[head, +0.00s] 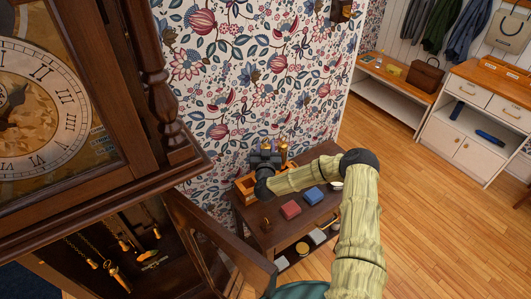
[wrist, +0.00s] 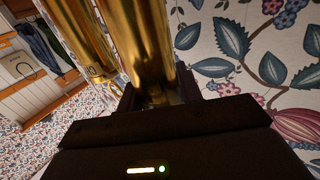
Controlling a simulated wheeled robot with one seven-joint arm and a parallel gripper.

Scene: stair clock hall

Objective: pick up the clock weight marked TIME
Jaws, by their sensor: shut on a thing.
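Two brass clock weights stand close together at the wallpapered wall. In the wrist view one brass cylinder (wrist: 142,40) is between the jaws of my gripper (wrist: 158,95), which is shut on it. A second brass cylinder (wrist: 86,40) is just to its left, outside the jaws, with small lettering I cannot read. No TIME mark is legible on the held weight. In the head view my gripper (head: 266,160) is above the wooden rack (head: 246,184) on the small dark table (head: 326,207). A brass weight (head: 283,147) shows behind it.
A red box (head: 290,209) and a blue box (head: 314,195) lie on the table, with several items on its lower shelf. The tall clock (head: 60,110) fills the left, its lower door (head: 215,240) open. The wood floor (head: 440,215) is clear at right.

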